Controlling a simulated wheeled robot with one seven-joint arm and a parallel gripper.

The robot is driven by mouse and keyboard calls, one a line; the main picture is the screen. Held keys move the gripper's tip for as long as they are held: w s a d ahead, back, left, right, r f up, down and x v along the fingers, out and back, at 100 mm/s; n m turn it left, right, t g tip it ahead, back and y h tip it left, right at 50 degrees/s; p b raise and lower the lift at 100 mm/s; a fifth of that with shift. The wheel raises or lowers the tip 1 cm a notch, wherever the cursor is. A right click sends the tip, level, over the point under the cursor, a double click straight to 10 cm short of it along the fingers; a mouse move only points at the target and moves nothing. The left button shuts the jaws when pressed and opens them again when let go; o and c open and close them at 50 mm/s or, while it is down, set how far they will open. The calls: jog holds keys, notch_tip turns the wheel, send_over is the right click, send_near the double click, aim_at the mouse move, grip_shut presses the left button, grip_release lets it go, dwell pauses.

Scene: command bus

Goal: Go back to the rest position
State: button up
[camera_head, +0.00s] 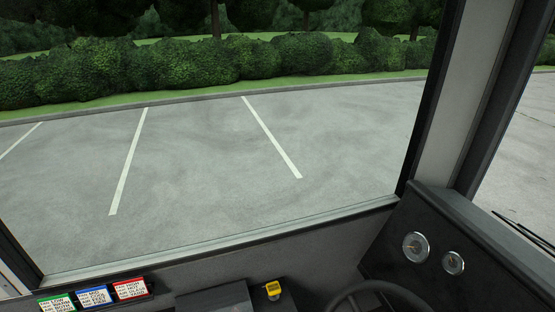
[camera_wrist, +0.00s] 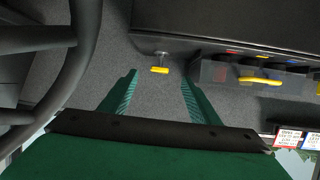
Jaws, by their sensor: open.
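My gripper (camera_wrist: 159,80) shows in the wrist view with its two green ribbed fingers spread apart. Nothing is held between them. A small yellow-tipped lever (camera_wrist: 160,70) on a dark grey surface appears in the gap near the fingertips, and I cannot tell the distance to it. My gripper and arm do not show in the head view.
A dark steering wheel (camera_head: 378,297) and round gauges (camera_head: 416,247) are at the lower right in the head view. A yellow part (camera_head: 273,290) and coloured label cards (camera_head: 93,297) lie along the bottom. In the wrist view, a yellow handle (camera_wrist: 260,80) is at the right.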

jog(key=s+a+r+m+t+h, duration=0.1)
jog(key=s+r+m+h, duration=0.2)
jog(key=s, duration=2.2)
jog(key=s+a+r+t, duration=0.1)
jog(key=s+a+r, duration=0.1)
jog(key=s+r, duration=0.5)
jog(key=shift+r+t, duration=0.3)
jog(key=shift+r, duration=0.1)
jog(key=shift+s+a+n, duration=0.1)
jog(key=shift+s+n, duration=0.05)
jog(key=shift+n, duration=0.15)
